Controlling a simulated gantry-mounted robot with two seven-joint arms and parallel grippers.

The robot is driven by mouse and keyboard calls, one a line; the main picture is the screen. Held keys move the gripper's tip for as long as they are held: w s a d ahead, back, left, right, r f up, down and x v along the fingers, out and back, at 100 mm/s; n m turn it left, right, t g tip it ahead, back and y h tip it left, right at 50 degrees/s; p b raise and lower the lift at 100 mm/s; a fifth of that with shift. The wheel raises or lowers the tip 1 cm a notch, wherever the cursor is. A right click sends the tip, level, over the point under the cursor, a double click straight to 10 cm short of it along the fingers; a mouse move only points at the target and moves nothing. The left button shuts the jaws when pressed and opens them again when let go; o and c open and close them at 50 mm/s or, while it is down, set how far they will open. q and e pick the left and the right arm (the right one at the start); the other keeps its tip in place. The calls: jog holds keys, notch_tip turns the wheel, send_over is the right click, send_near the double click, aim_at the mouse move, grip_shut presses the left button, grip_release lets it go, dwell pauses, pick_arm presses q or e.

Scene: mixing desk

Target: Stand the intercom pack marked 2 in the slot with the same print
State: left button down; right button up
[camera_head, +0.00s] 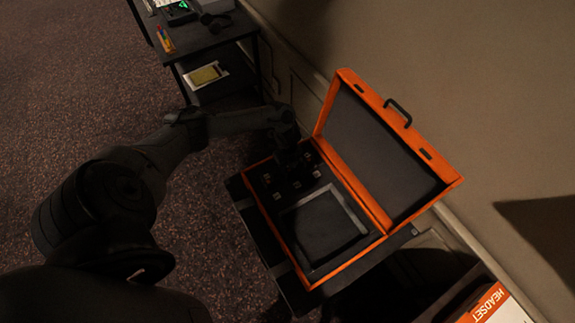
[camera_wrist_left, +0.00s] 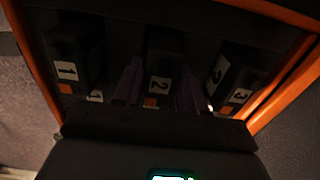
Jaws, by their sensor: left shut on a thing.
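The pack marked 2 (camera_wrist_left: 160,50) is dark, with a white number label and an orange patch below it. My left gripper (camera_wrist_left: 160,92) is shut on it, one finger on each side, in the left wrist view. In the head view, my left gripper (camera_head: 289,160) is over the back-left part of the open orange case (camera_head: 345,272) and hides the pack. The pack is over or in the middle of the slot row, between its neighbours; I cannot tell how deep it sits. Its slot print is not clearly readable. My right gripper is not in view.
A pack marked 1 (camera_wrist_left: 75,50) and a pack marked 3 (camera_wrist_left: 243,72) stand on either side, close to my fingers. The raised case lid (camera_head: 380,155) stands behind. A box printed HEADSET (camera_head: 490,302) is at lower right. A side table (camera_head: 205,45) stands upper left.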

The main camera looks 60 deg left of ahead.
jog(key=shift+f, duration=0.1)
pick_arm(q)
jog(key=c, duration=0.6)
grip_release()
jog(key=shift+o, duration=0.2)
jog(key=shift+f, duration=0.1)
